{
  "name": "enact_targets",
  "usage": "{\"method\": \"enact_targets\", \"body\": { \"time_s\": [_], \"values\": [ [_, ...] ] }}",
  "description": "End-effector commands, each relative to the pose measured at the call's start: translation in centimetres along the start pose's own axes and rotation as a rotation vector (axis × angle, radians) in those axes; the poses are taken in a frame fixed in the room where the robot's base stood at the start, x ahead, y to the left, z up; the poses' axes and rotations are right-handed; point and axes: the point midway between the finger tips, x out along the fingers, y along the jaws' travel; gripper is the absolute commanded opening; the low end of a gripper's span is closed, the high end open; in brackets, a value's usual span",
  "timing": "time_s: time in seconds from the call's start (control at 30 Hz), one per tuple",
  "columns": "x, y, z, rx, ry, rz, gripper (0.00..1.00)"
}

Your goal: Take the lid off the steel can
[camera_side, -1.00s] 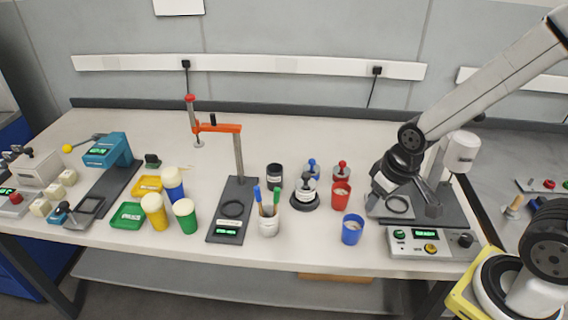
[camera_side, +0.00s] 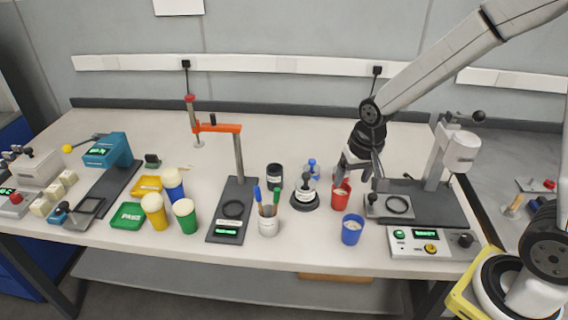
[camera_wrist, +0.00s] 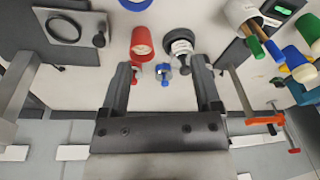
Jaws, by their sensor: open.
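My gripper (camera_side: 360,172) is open and empty above the table, behind and beside the red cup; its fingers also show in the wrist view (camera_wrist: 162,64). A small metallic can with a blue knob (camera_side: 312,169) stands left of it; in the wrist view this can (camera_wrist: 163,72) appears between the fingers, with no contact visible. A red-knobbed piece (camera_wrist: 134,71) is partly hidden by a finger. Which one is the steel can is not certain.
A red cup (camera_side: 341,196) and a blue cup (camera_side: 352,231) stand near the gripper. A dark jar (camera_side: 275,176) and a pen holder (camera_side: 269,225) are to the left. A dark stand with a ring plate (camera_side: 391,206) is at right. The rear table is mostly clear.

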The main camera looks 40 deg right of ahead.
Motion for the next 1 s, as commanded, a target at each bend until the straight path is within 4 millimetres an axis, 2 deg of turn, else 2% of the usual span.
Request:
{"method": "enact_targets", "body": {
  "time_s": [0.03,0.2,0.6,0.8,1.0],
  "values": [
    [0.4,-0.4,-1.3,0.067,-0.010,0.005,0.81],
    [1.5,-1.7,-5.0,0.314,-0.040,0.027,0.81],
    [5.1,-4.0,-12.5,0.884,-0.090,0.105,0.81],
    [6.4,-4.5,-14.6,1.078,-0.098,0.138,0.81],
    [6.8,-4.7,-15.2,1.144,-0.099,0.149,0.81]
  ]
}}
